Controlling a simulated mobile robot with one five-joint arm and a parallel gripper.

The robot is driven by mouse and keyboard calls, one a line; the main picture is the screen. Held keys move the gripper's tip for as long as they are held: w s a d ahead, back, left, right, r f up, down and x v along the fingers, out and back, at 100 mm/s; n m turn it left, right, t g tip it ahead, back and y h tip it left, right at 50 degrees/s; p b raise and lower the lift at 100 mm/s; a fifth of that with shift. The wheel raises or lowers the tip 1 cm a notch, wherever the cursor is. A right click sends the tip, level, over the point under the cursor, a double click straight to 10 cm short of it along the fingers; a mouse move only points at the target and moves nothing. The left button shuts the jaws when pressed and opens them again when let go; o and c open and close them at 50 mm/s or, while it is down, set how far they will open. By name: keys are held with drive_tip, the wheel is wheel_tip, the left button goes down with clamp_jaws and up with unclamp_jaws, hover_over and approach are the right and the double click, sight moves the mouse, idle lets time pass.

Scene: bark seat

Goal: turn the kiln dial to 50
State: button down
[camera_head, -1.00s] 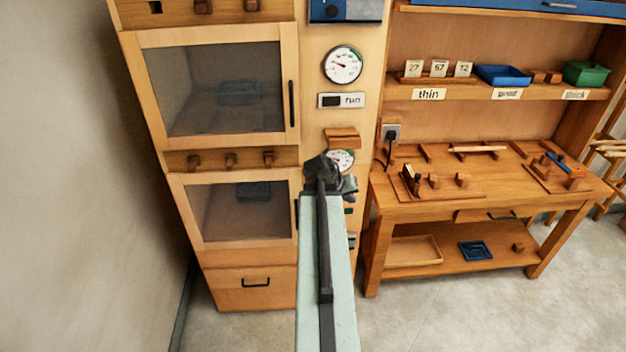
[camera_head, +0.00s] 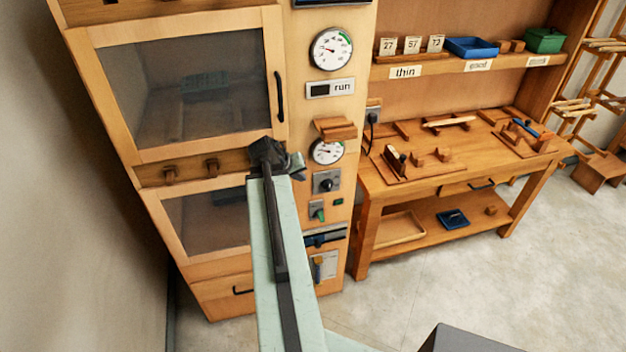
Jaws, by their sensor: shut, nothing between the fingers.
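The kiln's control column shows an upper round white gauge (camera_head: 331,48) and a lower one (camera_head: 327,152). Below the lower gauge a black knob (camera_head: 326,185) sits on a square grey plate; it looks like the dial, but its numbers are too small to read. My gripper (camera_head: 298,166) is shut and empty. It appears just left of the lower gauge and up and left of the black knob. Its depth from the panel is hard to tell, and no contact shows. My arm hides part of the lower kiln door.
A wooden block (camera_head: 335,129) juts out above the lower gauge. A green switch (camera_head: 317,212) and a slotted panel (camera_head: 325,238) are below the knob. The upper glass door (camera_head: 180,85) is shut. A workbench (camera_head: 455,150) stands at right; floor before it is clear.

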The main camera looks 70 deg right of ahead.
sight(325, 184)
drive_tip(key=b+x, duration=0.7)
drive_tip(key=x, duration=0.2)
drive_tip(key=shift+w+a+f, duration=0.1)
drive_tip(key=shift+w+f, duration=0.05)
drive_tip(key=shift+f, duration=0.2)
drive_tip(key=s+d, duration=0.2)
drive_tip(key=shift+s+d+r, duration=0.1)
drive_tip(key=shift+s+d, duration=0.1)
drive_tip(key=shift+s, duration=0.1)
drive_tip(key=shift+s+d, duration=0.3)
drive_tip(key=shift+s, duration=0.05)
drive_tip(key=shift+d, duration=0.15)
drive_tip(key=shift+r, duration=0.1)
